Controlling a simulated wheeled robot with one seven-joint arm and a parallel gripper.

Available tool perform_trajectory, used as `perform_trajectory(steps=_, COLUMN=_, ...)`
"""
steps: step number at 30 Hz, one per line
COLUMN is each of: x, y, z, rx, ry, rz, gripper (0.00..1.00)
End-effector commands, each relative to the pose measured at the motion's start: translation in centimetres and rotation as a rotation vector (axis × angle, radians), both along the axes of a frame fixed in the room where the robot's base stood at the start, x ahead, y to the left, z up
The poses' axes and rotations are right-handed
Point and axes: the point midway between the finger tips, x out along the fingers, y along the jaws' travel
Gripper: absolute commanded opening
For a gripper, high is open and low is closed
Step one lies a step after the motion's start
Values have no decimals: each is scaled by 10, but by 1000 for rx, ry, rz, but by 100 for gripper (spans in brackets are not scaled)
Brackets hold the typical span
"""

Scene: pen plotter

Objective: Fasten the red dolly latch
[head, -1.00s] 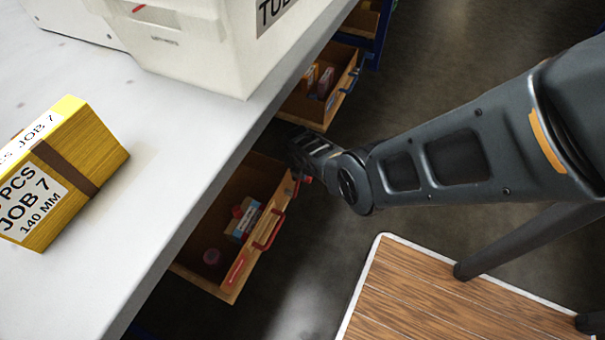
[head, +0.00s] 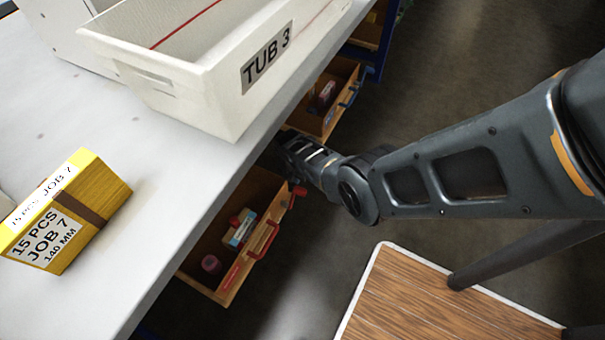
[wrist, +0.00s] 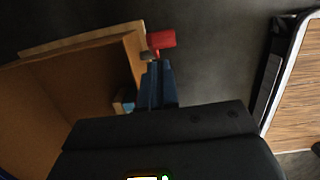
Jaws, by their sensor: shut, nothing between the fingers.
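A red latch piece (wrist: 162,40) sits at the corner of an open wooden box (wrist: 128,45) in the wrist view. In the head view a small red part (head: 299,191) shows at the far front corner of the wooden box (head: 190,262), which also has a red handle (head: 263,241). My gripper (wrist: 155,64) is shut and empty, its blue fingers pointing at the latch. The fingertips are just short of the red piece or touching it; I cannot tell which. In the head view the fingers are mostly hidden behind my wrist.
The box holds a small carton (head: 240,228) and a pink-red round item (head: 211,264). A second wooden box (head: 325,105) with a blue handle stands behind. The grey table edge overhangs the boxes at left, carrying Tub 3 (head: 205,100). A wood-topped platform (head: 430,300) lies at right.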

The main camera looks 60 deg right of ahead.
Motion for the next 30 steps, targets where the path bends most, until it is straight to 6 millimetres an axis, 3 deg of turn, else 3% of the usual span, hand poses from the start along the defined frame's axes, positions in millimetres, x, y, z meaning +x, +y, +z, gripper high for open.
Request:
perform_trajectory(steps=1, x=2, y=3, z=9, rx=0, ry=0, rz=2, gripper=0)
perform_trajectory(steps=7, x=5, y=10, z=17, rx=0, ry=0, rz=2, gripper=0)
perform_trajectory(steps=30, x=3, y=13, z=16, rx=-3, ry=-6, rz=-7, gripper=0)
